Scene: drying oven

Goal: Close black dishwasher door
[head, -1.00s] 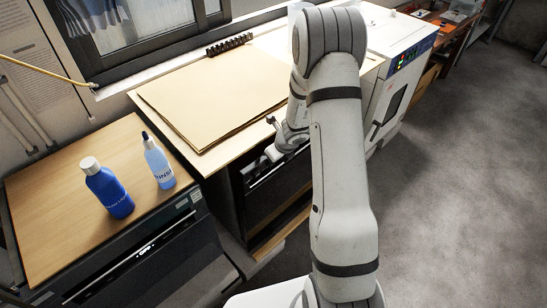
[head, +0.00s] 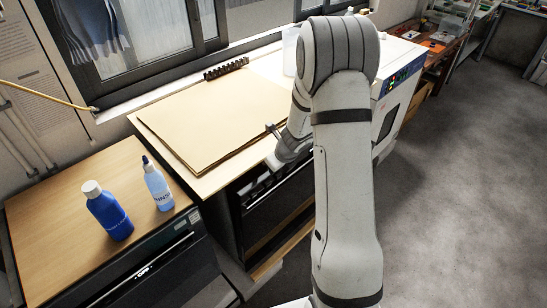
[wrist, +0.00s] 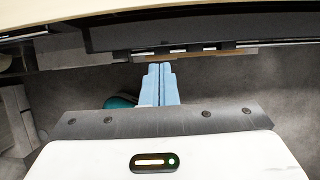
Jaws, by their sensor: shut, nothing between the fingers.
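A black appliance (head: 280,212) stands under the paper-covered worktop in the head view, its dark front facing the floor side. Its front looks nearly upright; my arm hides its right part, and I cannot tell whether its door is fully shut. My gripper (wrist: 159,72) shows in the wrist view with its blue fingers together and empty. The fingertips point at a dark panel edge (wrist: 205,36) under the pale worktop; I cannot tell whether they touch it. In the head view my wrist is beside the worktop's front edge, and the fingers cannot be made out.
A second black appliance (head: 160,265) with a wooden top stands at the lower left. A dark blue bottle (head: 108,212) and a light blue bottle (head: 157,185) stand on it. A white oven (head: 400,88) stands beyond my arm. Grey floor (head: 450,210) at right is open.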

